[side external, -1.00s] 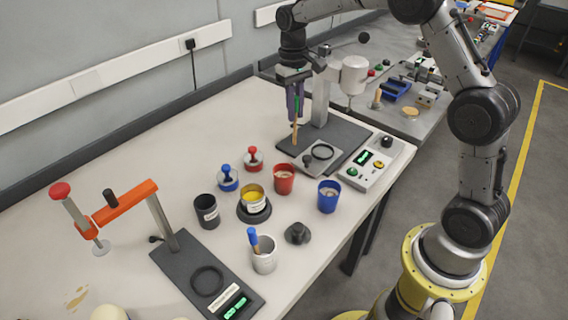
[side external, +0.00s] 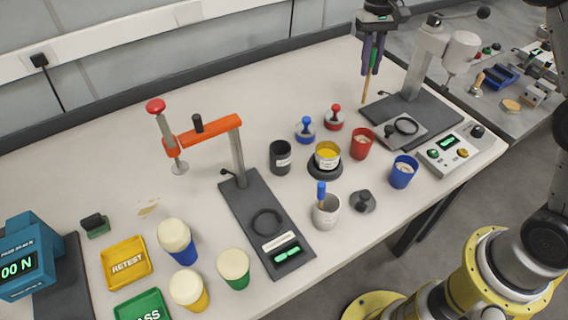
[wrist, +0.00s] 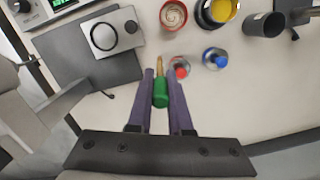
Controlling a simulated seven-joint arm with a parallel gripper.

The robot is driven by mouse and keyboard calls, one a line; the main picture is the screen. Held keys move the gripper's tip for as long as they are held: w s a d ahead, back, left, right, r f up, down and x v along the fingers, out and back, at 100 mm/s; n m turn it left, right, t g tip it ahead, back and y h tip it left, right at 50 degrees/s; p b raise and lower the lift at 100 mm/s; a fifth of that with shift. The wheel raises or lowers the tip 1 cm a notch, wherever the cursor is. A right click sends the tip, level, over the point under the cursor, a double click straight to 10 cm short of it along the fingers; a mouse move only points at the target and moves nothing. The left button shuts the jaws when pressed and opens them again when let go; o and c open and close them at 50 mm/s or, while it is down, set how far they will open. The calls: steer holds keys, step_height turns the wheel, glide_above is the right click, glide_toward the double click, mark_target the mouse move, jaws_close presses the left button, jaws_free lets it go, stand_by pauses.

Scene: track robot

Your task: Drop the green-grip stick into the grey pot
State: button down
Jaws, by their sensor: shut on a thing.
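My gripper (side external: 373,66) is shut on the green-grip stick (side external: 366,88) and holds it upright above the back left of the bench press's dark base. In the wrist view, the green grip (wrist: 160,93) sits between my purple fingers, its wooden end pointing away. A lighter grey pot (side external: 326,213) nearer the front holds a blue-grip stick (side external: 321,191). The pictures do not settle which is meant.
A red pot (side external: 361,144), a blue pot (side external: 403,172) and a yellow-filled pot (side external: 327,156) stand close together. Red (side external: 334,117) and blue (side external: 305,129) knobbed pieces stand behind them. An orange-armed stand (side external: 237,155) is to the left. The bench behind is clear.

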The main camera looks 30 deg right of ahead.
steer(key=a+r+n, duration=0.2)
steer(key=a+n, duration=0.2)
steer(key=a, duration=2)
step_height(320, 180, down, 10)
steer(key=shift+s+r, duration=0.2)
steer(key=shift+a+f, duration=0.1)
steer(key=shift+f, duration=0.5)
steer(key=c, duration=0.8)
jaws_free()
steer(key=shift+c, duration=0.2)
